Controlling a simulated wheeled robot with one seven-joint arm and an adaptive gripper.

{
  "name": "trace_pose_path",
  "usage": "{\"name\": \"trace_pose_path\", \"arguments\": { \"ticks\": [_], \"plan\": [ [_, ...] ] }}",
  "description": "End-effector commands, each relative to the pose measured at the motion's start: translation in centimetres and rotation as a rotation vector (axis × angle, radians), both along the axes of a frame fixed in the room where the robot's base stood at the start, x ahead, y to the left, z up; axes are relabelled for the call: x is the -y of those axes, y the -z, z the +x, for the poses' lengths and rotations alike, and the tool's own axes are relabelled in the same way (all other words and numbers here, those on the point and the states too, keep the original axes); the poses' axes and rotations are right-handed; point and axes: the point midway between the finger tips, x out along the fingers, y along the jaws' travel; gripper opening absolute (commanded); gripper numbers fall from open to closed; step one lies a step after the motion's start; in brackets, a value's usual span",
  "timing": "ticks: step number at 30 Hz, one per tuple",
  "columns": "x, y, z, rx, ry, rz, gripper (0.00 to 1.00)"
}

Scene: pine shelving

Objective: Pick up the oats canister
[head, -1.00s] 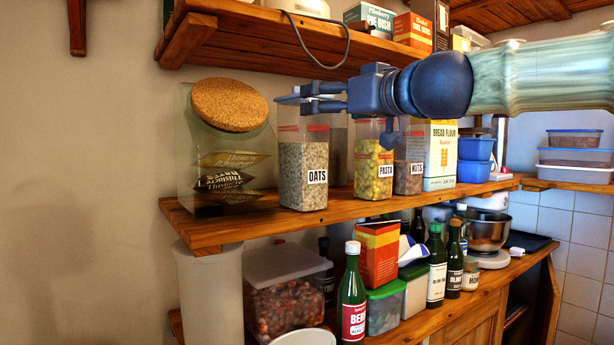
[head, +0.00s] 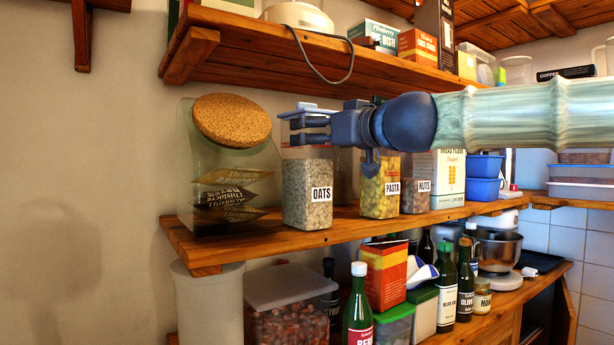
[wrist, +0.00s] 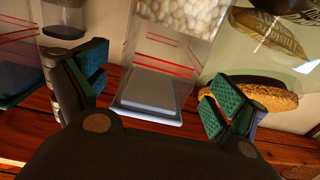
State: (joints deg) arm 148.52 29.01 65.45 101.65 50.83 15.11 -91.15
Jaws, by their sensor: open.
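The oats canister (head: 307,190) is a clear, squarish container of pale oats with a white OATS label and a red band near its top. It stands upright on the middle shelf, left of the pasta canister. My gripper (head: 291,127) is at the canister's top end in the head view, fingers pointing left. In the wrist view my gripper (wrist: 156,88) is open, with the teal pads apart. The oats canister (wrist: 160,60) shows inverted between and beyond the fingers, its lid toward the palm. No grip on it is visible.
A glass jar with a cork lid (head: 231,119) stands close left of the oats. The pasta canister (head: 380,188) and nuts canister (head: 415,186) stand right. The upper shelf (head: 270,42) and a hanging cable (head: 322,75) are above my gripper. Bottles and boxes crowd the shelf below.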

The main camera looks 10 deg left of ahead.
Motion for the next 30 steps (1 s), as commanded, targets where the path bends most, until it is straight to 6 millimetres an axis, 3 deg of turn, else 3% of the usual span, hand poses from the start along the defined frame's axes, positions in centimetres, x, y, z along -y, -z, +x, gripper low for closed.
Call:
{"name": "trace_pose_path", "arguments": {
  "ticks": [21,30],
  "plan": [
    [-3.4,-0.5,3.6,-0.001,0.0,0.0,0.96],
    [-3.7,-0.5,3.7,0.0,-0.001,0.0,0.96]
  ]
}}
